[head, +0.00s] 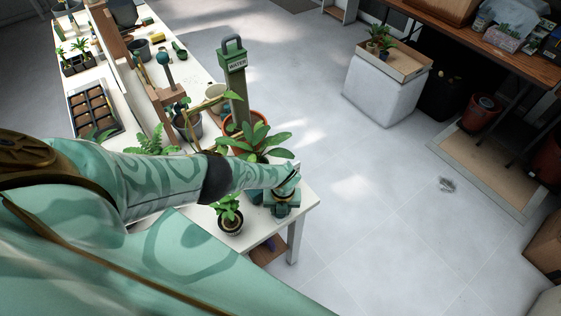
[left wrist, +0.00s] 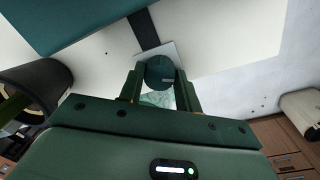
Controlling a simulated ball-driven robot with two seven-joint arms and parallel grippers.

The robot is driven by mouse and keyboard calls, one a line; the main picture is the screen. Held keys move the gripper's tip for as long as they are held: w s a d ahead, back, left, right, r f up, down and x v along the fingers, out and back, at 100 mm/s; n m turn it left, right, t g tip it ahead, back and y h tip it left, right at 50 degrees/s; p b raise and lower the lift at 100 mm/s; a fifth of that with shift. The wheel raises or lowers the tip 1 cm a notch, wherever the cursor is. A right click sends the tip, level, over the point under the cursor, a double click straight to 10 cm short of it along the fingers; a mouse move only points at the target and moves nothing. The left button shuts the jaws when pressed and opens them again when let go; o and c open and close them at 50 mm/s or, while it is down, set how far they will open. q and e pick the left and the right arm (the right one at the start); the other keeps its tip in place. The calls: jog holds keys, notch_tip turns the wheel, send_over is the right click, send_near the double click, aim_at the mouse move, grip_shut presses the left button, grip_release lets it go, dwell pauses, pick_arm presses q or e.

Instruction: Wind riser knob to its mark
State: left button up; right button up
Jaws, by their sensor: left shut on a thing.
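My left gripper (head: 286,188) reaches down over the near right corner of the white table. In the left wrist view its two fingers (left wrist: 160,88) are closed on either side of a round dark green knob (left wrist: 159,70). A small pale mark shows on the knob's face. In the head view the knob is mostly hidden by my gripper; a green base (head: 283,211) shows beneath it, on the table corner. I cannot tell how far the knob is turned. My right gripper is not in view.
A small potted plant (head: 229,213) stands close left of the gripper. Behind my forearm are a larger leafy plant (head: 257,140) and a green post labelled WATER (head: 232,62). The floor (head: 370,200) right of the table is clear.

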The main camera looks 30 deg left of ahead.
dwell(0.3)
pick_arm(q)
jog(key=o, duration=1)
jog(key=shift+c, duration=0.2)
notch_tip(320, 180, up, 16)
jog(key=p, duration=1)
jog(key=shift+w+d+r+p, duration=0.15)
jog(key=shift+w+d+p, duration=0.15)
jog(key=shift+p, duration=0.05)
